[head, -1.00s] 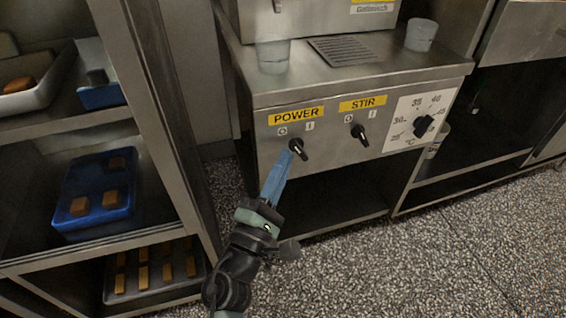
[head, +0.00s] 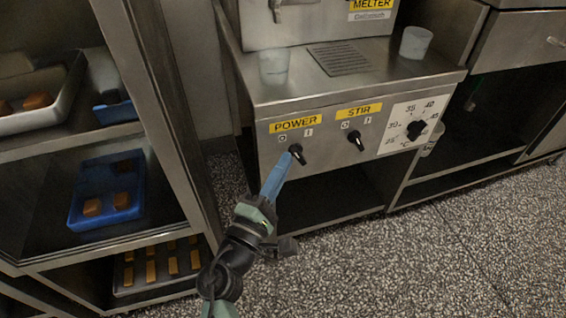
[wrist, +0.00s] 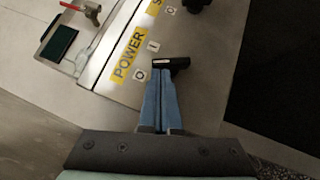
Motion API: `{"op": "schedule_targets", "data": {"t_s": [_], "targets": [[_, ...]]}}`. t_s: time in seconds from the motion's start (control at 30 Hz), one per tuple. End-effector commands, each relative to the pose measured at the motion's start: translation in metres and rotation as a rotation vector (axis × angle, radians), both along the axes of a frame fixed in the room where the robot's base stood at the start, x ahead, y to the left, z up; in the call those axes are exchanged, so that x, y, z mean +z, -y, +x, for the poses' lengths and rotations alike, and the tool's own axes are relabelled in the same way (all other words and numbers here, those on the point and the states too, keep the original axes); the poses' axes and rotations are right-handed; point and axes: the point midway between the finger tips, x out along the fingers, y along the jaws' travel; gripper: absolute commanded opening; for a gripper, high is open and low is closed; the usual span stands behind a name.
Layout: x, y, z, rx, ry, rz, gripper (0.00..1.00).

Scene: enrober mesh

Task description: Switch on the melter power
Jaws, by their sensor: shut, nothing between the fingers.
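The melter's POWER knob (head: 297,152) is a black rotary switch on the steel front panel (head: 330,165), under a yellow POWER label (head: 296,123) with O and I marks. In the head view its pointer seems to lean up-left toward O, but I cannot be sure. My gripper (head: 287,164) has its blue fingers shut, with nothing between them. The fingertips are at the knob's lower side, touching or very close. In the wrist view the fingertips (wrist: 160,80) partly cover the lower part of the black knob (wrist: 172,63).
The STIR knob (head: 355,139) and temperature dial (head: 415,129) sit to the right. Cups (head: 415,42) stand on the melter top. A steel rack (head: 165,140) with trays, including a blue tray (head: 95,218), stands at left. Speckled floor is free at lower right.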

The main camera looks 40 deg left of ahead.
Motion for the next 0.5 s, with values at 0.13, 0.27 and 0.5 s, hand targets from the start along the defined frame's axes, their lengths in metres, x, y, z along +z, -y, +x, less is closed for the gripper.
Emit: {"op": "schedule_targets", "data": {"t_s": [0.13,0.27,0.5], "targets": [[0.009,0.001,0.001,-0.003,-0.046,0.037,0.0],[0.015,0.001,0.001,-0.003,-0.111,0.087,0.0],[0.024,0.004,0.003,-0.005,-0.257,0.201,0.0]]}}
